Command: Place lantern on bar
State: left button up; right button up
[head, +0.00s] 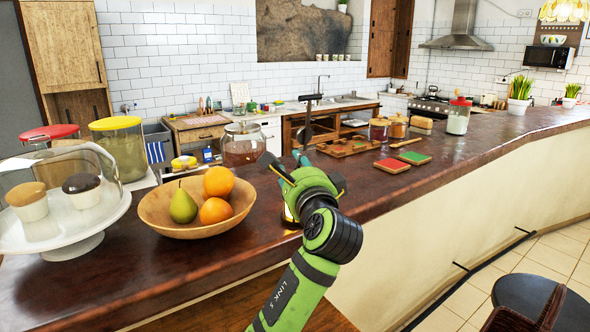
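The bar (420,185) is a long dark brown counter running from the lower left to the far right. My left gripper (284,168) is over the bar, just right of the fruit bowl, at the end of my green arm. Its dark, teal-marked fingers point away from me, and I cannot tell whether they are open or shut. A small part of what looks like the lantern (290,214), dark with a warm yellow glow, shows just left of my wrist, low by the bar top. The rest is hidden by my arm; I cannot tell whether it is held. My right gripper is not in view.
A wooden fruit bowl (160,222) is close on the left, beside a domed cake stand (70,240). A glass jar (243,148) stands behind. Trays with red and green pieces (392,165) lie farther along. Bar top right of my wrist is bare.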

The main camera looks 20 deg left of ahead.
pick_arm(q)
jog(key=shift+s+d, duration=0.2)
jog(key=b+v, duration=0.3)
jog(key=v, duration=0.8)
jog(key=shift+s+b, duration=0.3)
jog(key=shift+b, duration=0.05)
jog(key=shift+r, duration=0.1)
dwell(0.4)
